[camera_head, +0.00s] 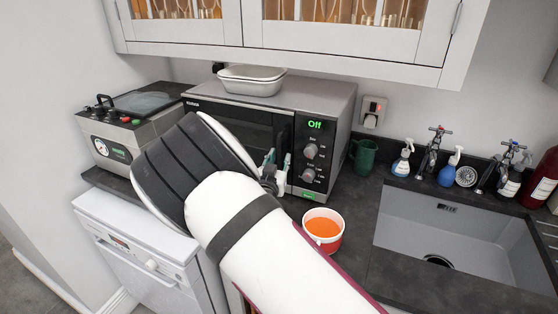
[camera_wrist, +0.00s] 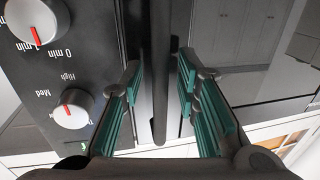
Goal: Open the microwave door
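The microwave (camera_head: 325,97) stands on the counter, a grey box with a dark door (camera_head: 232,115) and a control panel with two knobs on its right side. Its display reads "Off". The door looks closed; my arm hides much of its lower left. My gripper (camera_head: 276,164) is at the right edge of the door, beside the panel. In the wrist view, the dark bar handle (camera_wrist: 159,60) runs between the two teal-padded fingers of my gripper (camera_wrist: 160,80). The fingers are apart, with a gap on each side of the handle.
An orange-filled cup (camera_head: 323,228) stands in front of the microwave's lower right. A white dish (camera_head: 252,84) rests on top of the microwave. A steel appliance (camera_head: 125,135) stands to the left. A green mug (camera_head: 365,157) and a sink (camera_head: 465,235) are to the right.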

